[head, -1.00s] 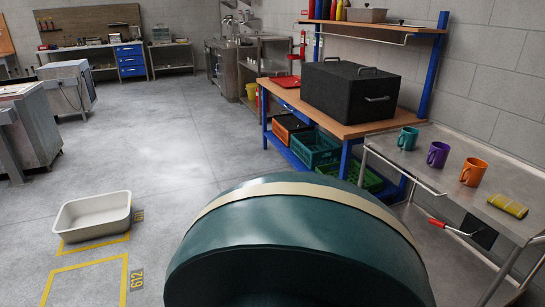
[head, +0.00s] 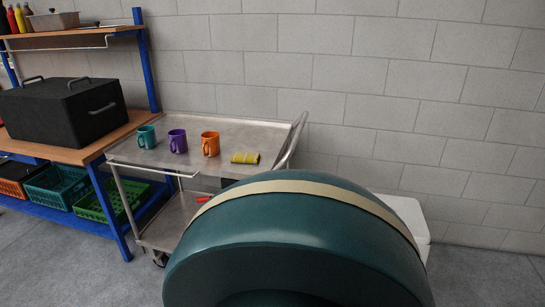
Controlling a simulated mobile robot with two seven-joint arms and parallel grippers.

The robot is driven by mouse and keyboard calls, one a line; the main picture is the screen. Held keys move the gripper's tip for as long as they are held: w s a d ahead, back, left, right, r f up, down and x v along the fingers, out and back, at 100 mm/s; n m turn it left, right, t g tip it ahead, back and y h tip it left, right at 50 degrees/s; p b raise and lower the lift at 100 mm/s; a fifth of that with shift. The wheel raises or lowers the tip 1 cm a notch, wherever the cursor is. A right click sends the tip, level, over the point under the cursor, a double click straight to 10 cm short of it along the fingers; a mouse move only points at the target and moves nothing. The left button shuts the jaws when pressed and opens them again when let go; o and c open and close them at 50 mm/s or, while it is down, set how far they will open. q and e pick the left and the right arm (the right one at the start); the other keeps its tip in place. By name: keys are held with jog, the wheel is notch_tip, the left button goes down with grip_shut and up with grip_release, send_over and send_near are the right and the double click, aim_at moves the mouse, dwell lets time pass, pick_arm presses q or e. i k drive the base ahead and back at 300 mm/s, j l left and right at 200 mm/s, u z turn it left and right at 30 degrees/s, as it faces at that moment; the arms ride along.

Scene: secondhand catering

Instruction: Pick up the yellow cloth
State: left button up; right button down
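The yellow cloth (head: 245,158) lies folded on the top shelf of the metal trolley (head: 240,133), toward its right end. It is to the right of the orange mug and nothing covers it. Neither of my grippers shows in the head view.
A teal mug (head: 146,137), a purple mug (head: 178,141) and an orange mug (head: 210,144) stand in a row left of the cloth. A workbench (head: 75,150) with a black box (head: 62,110) adjoins the trolley on the left. A white object (head: 405,212) stands on the floor at right.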

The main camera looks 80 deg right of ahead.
aim_at(252, 158)
jog(key=z, duration=2.4)
jog(key=u, duration=3.15)
jog(key=z, duration=3.15)
